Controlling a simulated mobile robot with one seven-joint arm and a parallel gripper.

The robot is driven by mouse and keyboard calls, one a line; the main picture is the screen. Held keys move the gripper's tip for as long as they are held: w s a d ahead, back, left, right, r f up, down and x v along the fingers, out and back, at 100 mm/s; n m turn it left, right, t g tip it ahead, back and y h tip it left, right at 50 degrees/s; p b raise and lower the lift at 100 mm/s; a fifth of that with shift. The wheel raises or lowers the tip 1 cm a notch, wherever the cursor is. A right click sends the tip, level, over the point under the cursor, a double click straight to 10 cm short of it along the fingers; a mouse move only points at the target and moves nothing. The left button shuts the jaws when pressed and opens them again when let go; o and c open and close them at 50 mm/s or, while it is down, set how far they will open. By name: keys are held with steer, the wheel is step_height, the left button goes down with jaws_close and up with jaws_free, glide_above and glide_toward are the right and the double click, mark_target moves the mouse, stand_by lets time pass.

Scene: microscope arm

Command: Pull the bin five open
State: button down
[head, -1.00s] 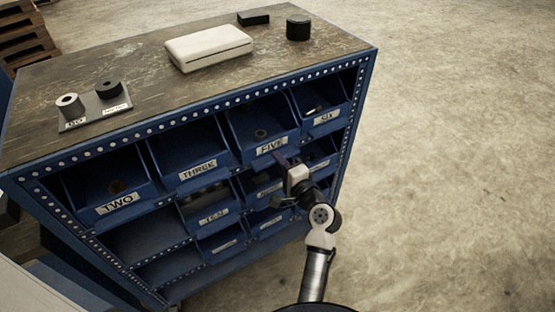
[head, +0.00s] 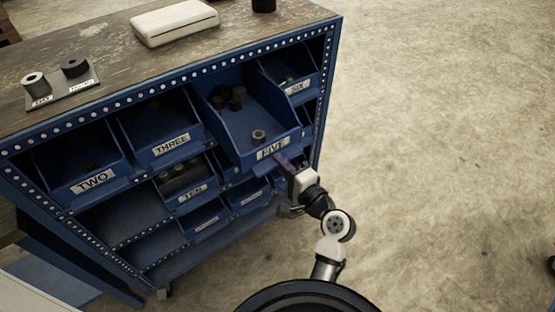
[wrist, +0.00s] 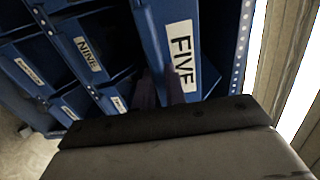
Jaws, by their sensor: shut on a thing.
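Bin five (head: 248,125) is a blue bin with a white FIVE label, in the top row of the blue cabinet (head: 60,127). It sticks out well past its neighbours, and several dark round parts lie in it. My gripper (head: 281,160) is at the bin's front, by the label, shut on the front edge. The exact contact of the fingertips is hard to see.
Bins TWO (head: 85,170), THREE (head: 160,130) and SIX (head: 290,75) sit in the same row, with TEN (head: 185,180) below. A white case (head: 174,22) and a small plate with two cylinders (head: 62,86) are on the top. Open floor lies right.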

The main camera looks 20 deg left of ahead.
steer(key=c, duration=1.4)
jaws_free()
steer(key=shift+c, duration=0.2)
steer(key=shift+d, duration=0.1)
